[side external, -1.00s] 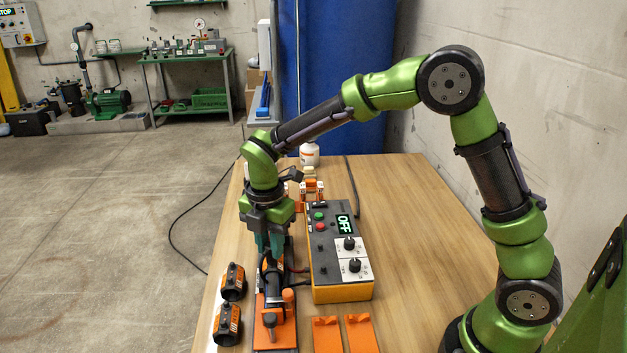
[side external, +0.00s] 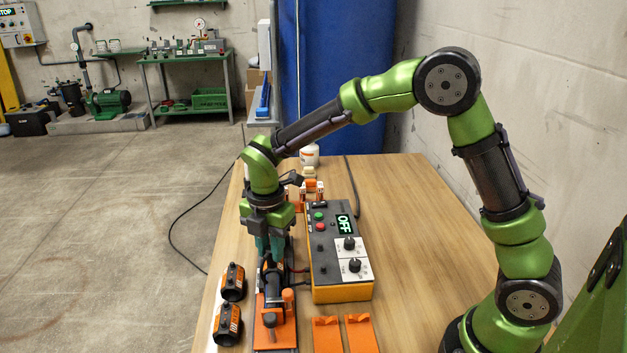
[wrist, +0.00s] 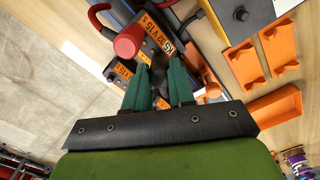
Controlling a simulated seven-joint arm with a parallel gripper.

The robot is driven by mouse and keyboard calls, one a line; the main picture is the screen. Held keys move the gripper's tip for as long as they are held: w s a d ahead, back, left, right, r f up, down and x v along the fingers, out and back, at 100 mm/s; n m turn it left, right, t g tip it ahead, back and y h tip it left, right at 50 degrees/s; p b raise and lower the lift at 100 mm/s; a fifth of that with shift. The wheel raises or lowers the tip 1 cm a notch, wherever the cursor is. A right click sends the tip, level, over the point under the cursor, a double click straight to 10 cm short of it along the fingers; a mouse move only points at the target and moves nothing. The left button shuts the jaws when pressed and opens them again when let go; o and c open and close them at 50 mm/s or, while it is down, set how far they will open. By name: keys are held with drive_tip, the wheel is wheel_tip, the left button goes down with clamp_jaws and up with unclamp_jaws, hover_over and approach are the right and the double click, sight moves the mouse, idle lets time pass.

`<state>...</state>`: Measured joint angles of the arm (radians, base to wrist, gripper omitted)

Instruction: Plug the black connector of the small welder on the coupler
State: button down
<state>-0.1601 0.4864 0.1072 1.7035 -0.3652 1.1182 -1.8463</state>
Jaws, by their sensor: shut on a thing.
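The small welder (side external: 340,290) is a yellow and grey box with an OFF display, standing on the table. My gripper (side external: 270,262) points down at the clamp fixture left of the welder. In the wrist view its teal fingers (wrist: 160,92) are shut on a dark piece, apparently the black connector (wrist: 161,74), mostly hidden between them. The black coupler (wrist: 165,45) with an orange label lies in the fixture just beyond the fingertips. I cannot tell whether the connector touches or sits on the coupler's terminal.
Two loose black fittings (side external: 230,300) with orange labels lie left of the fixture (side external: 263,335). An orange-red post (side external: 289,297) stands beside the clamped pipe. Orange trays (side external: 343,334) lie in front of the welder. The table's right side is clear.

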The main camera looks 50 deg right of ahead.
drive_tip(key=shift+f, duration=0.1)
drive_tip(key=c, duration=0.9)
unclamp_jaws()
drive_tip(key=shift+o, duration=0.5)
drive_tip(key=shift+o, duration=0.4)
drive_tip(key=shift+r, duration=3.8)
